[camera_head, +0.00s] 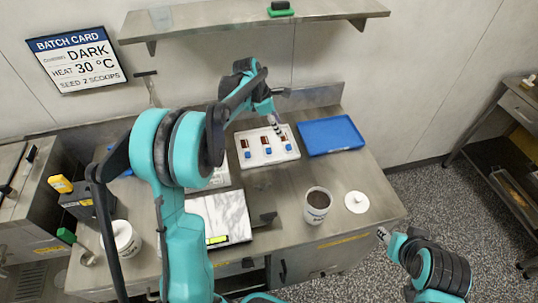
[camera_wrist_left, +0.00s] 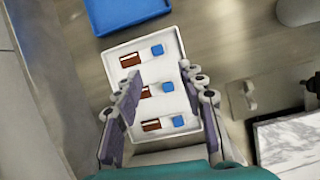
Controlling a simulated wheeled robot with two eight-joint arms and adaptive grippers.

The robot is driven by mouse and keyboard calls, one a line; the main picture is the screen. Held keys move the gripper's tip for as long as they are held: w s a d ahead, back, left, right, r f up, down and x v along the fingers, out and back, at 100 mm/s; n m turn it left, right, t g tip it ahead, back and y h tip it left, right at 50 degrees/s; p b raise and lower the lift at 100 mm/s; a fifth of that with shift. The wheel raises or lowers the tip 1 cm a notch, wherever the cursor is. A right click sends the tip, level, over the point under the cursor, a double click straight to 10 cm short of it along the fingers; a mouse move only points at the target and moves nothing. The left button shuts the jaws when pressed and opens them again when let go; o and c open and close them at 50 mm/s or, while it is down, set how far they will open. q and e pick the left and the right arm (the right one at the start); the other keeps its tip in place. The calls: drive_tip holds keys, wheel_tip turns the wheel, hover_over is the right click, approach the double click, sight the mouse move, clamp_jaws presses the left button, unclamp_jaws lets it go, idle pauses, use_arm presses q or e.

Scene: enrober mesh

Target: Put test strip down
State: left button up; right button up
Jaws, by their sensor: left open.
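Three test strips lie in a white tray (camera_head: 262,160), which also shows in the left wrist view (camera_wrist_left: 118,50). Each is a pale strip with a dark brown patch at one end and a blue block at the other. In the left wrist view they are the far strip (camera_wrist_left: 130,60), the middle strip (camera_wrist_left: 146,90) and the near strip (camera_wrist_left: 152,125). My left gripper (camera_head: 277,127) is above the tray, its fingers apart with nothing between them (camera_wrist_left: 159,80). My right gripper (camera_head: 383,235) is off the table's front right corner; its jaw state is unclear.
A blue tray (camera_head: 331,136) is right of the white tray. A cup of brown contents (camera_head: 317,205) and a white lid (camera_head: 356,202) stand near the front right. A scale (camera_head: 226,216), a white tub (camera_head: 122,238) and a yellow-topped device (camera_head: 62,185) are leftward. A shelf (camera_head: 250,17) hangs above.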

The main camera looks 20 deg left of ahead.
use_arm(q)
drive_tip(key=s+d+r+m+t+y, duration=0.1)
drive_tip(key=s+d+r+m, duration=0.1)
drive_tip(key=s+r+m, duration=0.35)
drive_tip(key=s+d+r+m+t+y, duration=0.1)
drive_tip(key=s+d+r+m, duration=0.1)
drive_tip(key=s+m, duration=0.65)
drive_tip(key=s+f+m+t+y, duration=0.1)
drive_tip(key=s+f+m, duration=0.3)
drive_tip(key=s+m, duration=0.5)
drive_tip(key=s+t, duration=0.1)
drive_tip(key=s, duration=0.5)
drive_tip(key=shift+s+d+m, duration=0.3)
drive_tip(key=shift+s+d, duration=0.1)
